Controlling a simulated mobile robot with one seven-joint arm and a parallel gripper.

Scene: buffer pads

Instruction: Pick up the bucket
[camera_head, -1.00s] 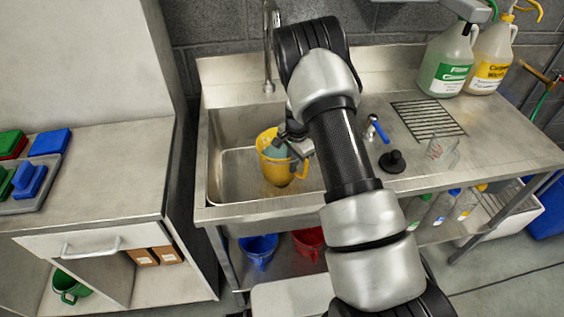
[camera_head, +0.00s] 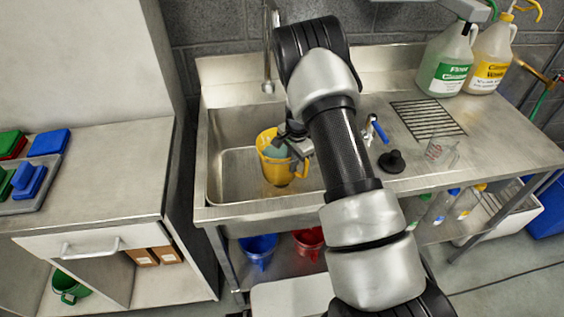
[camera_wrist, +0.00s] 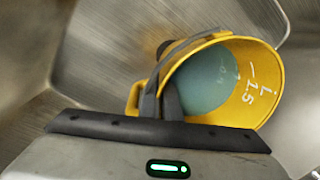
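A yellow bucket (camera_head: 268,168), shaped like a jug with a side handle, stands in the left part of the sink basin (camera_head: 232,188). It holds bluish-green contents and also shows in the wrist view (camera_wrist: 262,75), where white volume marks are on its inner wall. My gripper (camera_head: 294,146) is at the bucket's rim on the handle side. In the wrist view my gripper (camera_wrist: 160,102) has one dark finger inside the rim and one outside, close together with the yellow wall between them. The fingertips are partly hidden. The bucket looks low in the basin; its contact with the bottom is unclear.
The tap (camera_head: 267,50) rises behind the basin. Blue (camera_head: 258,250) and red (camera_head: 308,241) buckets sit below. The basin's left side is free.

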